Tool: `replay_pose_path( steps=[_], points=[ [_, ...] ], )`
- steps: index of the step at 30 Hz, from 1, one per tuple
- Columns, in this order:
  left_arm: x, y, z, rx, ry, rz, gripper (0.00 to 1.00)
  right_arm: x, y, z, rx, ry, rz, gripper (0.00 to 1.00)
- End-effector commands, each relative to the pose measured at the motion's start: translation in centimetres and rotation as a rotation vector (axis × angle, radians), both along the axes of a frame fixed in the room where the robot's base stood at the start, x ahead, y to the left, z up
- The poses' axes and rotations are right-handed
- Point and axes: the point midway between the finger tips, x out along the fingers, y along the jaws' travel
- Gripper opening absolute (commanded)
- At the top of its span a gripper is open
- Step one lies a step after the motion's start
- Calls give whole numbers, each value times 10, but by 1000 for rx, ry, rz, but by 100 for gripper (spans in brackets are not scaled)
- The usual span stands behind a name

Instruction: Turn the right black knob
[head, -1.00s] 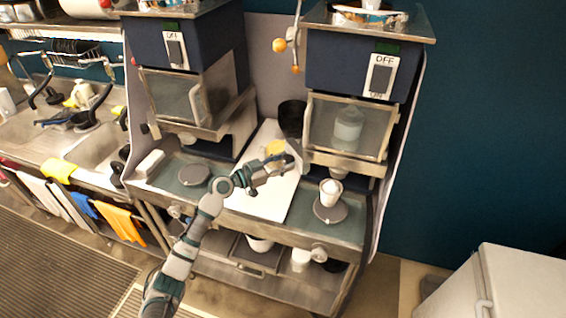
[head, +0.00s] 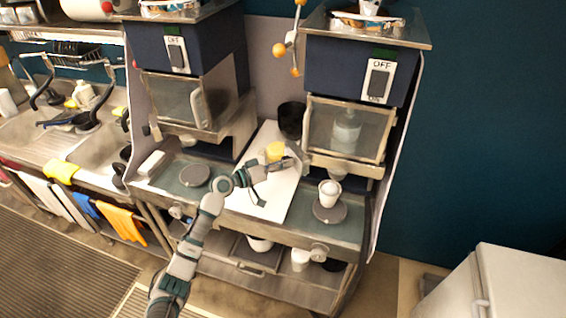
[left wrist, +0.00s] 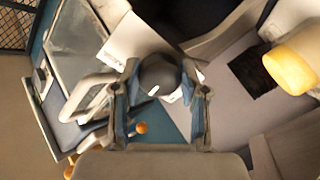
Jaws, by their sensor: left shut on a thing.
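In the left wrist view a round black knob (left wrist: 160,74) sits between the two fingers of my left gripper (left wrist: 162,92), which touch it on both sides. In the head view my left gripper (head: 280,174) is at the left side of the right machine (head: 357,62), above the white board. The knob is mostly hidden behind the fingers there. The right machine has a switch marked OFF (head: 379,82) on its front and a clear window below it. My right gripper is in neither view.
A white cup (head: 330,190) stands on a round plate below the right machine. A yellow object (head: 275,151) and a black container (head: 291,119) are behind my gripper. The white board (head: 262,205) is mostly clear. A similar machine (head: 182,48) stands at the left.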

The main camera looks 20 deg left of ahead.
Motion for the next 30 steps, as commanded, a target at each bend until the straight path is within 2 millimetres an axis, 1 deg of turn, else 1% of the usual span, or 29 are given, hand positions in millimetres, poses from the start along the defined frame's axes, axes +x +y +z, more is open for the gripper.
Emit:
replay_pose_path(
  steps=[1,12,18,24,30],
  points=[
    [2,3,6,-33,25,9,9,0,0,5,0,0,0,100],
    [2,4,7,-268,274,10,9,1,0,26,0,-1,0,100],
    [3,4,6,-370,383,11,9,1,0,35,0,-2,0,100],
    [3,4,5,-443,460,10,9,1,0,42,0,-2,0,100],
    [3,4,5,-481,501,9,9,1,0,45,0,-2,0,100]
  ],
)
